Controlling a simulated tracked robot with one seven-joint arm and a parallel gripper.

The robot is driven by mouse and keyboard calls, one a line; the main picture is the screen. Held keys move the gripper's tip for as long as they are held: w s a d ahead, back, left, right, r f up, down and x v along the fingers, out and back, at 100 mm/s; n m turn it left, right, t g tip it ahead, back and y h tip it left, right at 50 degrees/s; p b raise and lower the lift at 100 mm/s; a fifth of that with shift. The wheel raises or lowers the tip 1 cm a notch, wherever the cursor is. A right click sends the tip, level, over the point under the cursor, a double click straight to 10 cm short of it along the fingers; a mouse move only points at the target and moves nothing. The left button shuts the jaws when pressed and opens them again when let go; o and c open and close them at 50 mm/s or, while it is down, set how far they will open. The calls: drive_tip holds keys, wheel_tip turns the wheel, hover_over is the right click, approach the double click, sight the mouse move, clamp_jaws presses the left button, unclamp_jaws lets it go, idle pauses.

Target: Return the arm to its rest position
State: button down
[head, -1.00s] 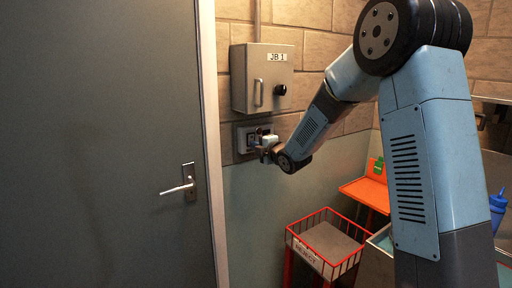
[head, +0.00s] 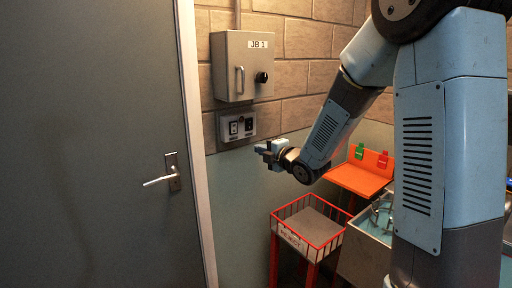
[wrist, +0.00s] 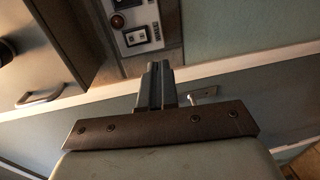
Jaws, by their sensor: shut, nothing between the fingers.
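My gripper (head: 262,152) is shut and empty in the head view, in front of the wall, just below and to the right of the switch panel (head: 237,125). It is apart from the panel. My arm reaches in from the right, with its forearm sloping down to the gripper. In the wrist view my gripper's fingers (wrist: 155,68) are together with nothing between them. The switch panel (wrist: 136,24) shows at the top there, with two switches.
A grey box marked JB 1 (head: 228,75) is above the panel. A grey door (head: 90,200) with a lever handle (head: 163,178) stands left. A red-railed REJECT basket (head: 312,228) and an orange stand (head: 358,180) with green and red tags are below and right of my gripper.

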drive_tip(key=shift+s+d, duration=0.1)
idle(0.3)
drive_tip(key=s+d+r+m+g+h, duration=0.1)
drive_tip(key=s+d+r+m+h, duration=0.2)
drive_tip(key=s+d+m+h, duration=0.3)
drive_tip(key=s+d+r+m+g+h, duration=0.2)
drive_tip(key=s+d+r+m+h, duration=0.15)
drive_tip(key=s+d+m, duration=0.45)
drive_tip(key=s+d+m+g, duration=0.1)
drive_tip(key=s+m, duration=0.4)
drive_tip(key=s, duration=0.5)
drive_tip(key=s+d+m+g, duration=0.2)
drive_tip(key=s+m+g, duration=0.2)
drive_tip(key=s, duration=0.6)
drive_tip(key=shift+s+d+r+m, duration=0.25)
drive_tip(key=shift+s+m, duration=0.1)
drive_tip(key=shift+m, duration=0.65)
